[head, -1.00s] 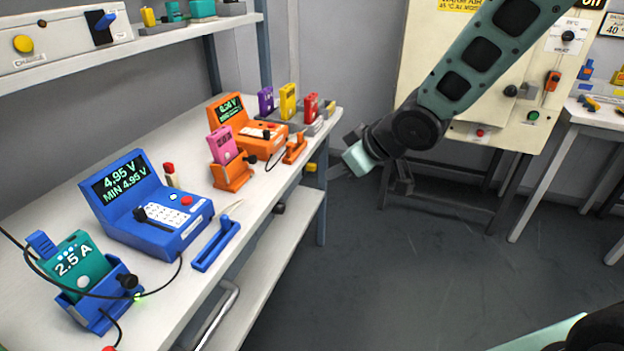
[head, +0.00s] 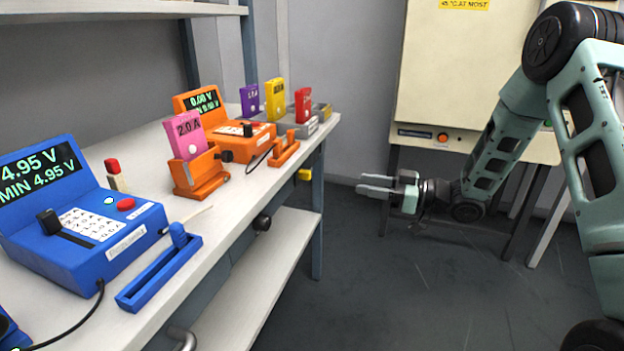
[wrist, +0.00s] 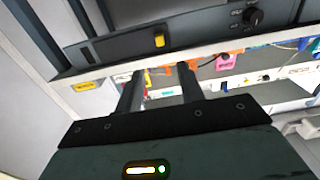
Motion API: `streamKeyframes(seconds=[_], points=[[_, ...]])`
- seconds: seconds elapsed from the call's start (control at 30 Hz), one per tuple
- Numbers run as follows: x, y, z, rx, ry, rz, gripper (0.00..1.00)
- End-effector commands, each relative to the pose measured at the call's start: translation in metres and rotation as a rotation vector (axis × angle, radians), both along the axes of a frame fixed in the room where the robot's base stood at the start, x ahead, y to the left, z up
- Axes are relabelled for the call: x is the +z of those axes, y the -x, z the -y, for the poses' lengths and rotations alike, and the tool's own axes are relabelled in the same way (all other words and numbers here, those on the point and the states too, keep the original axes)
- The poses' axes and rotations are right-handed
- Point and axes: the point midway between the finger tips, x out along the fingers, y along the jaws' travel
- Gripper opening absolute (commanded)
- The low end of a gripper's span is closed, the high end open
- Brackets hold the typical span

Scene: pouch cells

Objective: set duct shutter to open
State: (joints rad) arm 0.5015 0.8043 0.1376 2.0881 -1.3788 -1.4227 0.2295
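My gripper (head: 376,184) is in the air right of the bench, fingers apart and pointing left, with nothing between them. In the wrist view its two fingers (wrist: 160,88) are spread and empty. Beyond them, a dark grey panel (wrist: 205,36) carries a long slot with a yellow handle (wrist: 159,40) at its right end. A black round knob (wrist: 251,18) with small labels sits further right on it. The handle may be the duct shutter's, but I cannot read any label to confirm it.
The white bench (head: 235,205) runs along the left, with a blue meter (head: 80,215), an orange meter (head: 228,125) and a pink cell (head: 185,133) in an orange holder. A cream cabinet (head: 455,60) stands behind my arm. Floor right of the bench is clear.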

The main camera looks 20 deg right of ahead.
Motion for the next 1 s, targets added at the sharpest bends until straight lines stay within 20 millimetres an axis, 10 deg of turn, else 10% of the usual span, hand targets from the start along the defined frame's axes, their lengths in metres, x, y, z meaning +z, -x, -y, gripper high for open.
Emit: streamKeyframes(seconds=[0.53,1.0], points=[[-0.002,-0.066,-0.092,0.002,0.001,0.002,0.38],[0.0,-0.083,-0.114,-0.002,0.001,0.0,0.38]])
